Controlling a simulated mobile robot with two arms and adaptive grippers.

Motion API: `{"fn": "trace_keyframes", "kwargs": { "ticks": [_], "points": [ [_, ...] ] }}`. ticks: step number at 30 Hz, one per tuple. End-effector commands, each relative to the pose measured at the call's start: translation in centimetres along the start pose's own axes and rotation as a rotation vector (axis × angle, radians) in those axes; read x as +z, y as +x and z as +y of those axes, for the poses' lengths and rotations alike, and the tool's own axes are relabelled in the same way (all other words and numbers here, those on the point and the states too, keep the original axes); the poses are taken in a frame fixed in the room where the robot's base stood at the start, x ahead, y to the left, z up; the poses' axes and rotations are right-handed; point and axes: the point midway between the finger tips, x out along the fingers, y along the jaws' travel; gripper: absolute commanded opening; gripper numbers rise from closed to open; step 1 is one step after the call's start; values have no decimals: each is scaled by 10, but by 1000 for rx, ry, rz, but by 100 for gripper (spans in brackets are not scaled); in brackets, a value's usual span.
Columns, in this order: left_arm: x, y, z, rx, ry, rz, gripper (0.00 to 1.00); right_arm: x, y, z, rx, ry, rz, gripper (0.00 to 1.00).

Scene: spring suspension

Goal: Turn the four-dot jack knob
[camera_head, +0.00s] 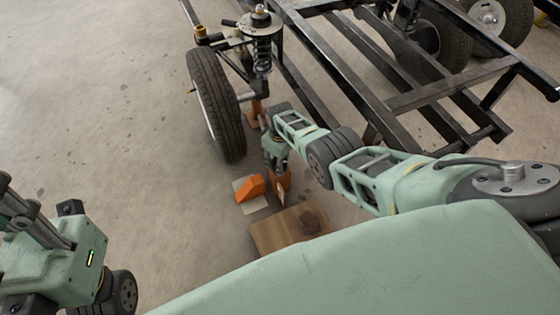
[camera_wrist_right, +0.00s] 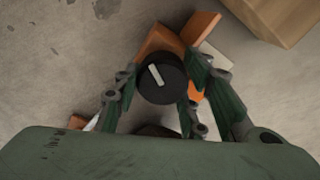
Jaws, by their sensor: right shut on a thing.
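In the right wrist view a round black knob (camera_wrist_right: 162,79) with one pale bar mark sits between the fingers of my right gripper (camera_wrist_right: 160,88). The gripper is shut on the knob. I cannot make out four dots on it. An orange jack body (camera_wrist_right: 160,42) shows below the knob. In the head view my right gripper (camera_head: 275,158) points down over the orange jack (camera_head: 281,184), beside the wheel, and hides the knob. My left arm shows at the left edge, but its gripper is out of view.
A tyre (camera_head: 217,105) and a coil spring (camera_head: 263,55) stand behind the gripper. A black steel frame (camera_head: 330,50) fills the right. An orange wedge (camera_head: 250,188) and a wooden board (camera_head: 272,232) lie nearby. The floor at left is clear.

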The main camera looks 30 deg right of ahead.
Motion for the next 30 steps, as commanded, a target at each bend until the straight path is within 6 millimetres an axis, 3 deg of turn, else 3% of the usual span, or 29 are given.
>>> {"fn": "trace_keyframes", "kwargs": {
  "ticks": [15,30],
  "points": [
    [0,-2,0,0,0,2,38,3,2,5,9,-405,-9,12],
    [0,-3,0,0,0,2,38,0,1,6,12,-528,-5,12]
  ]
}}
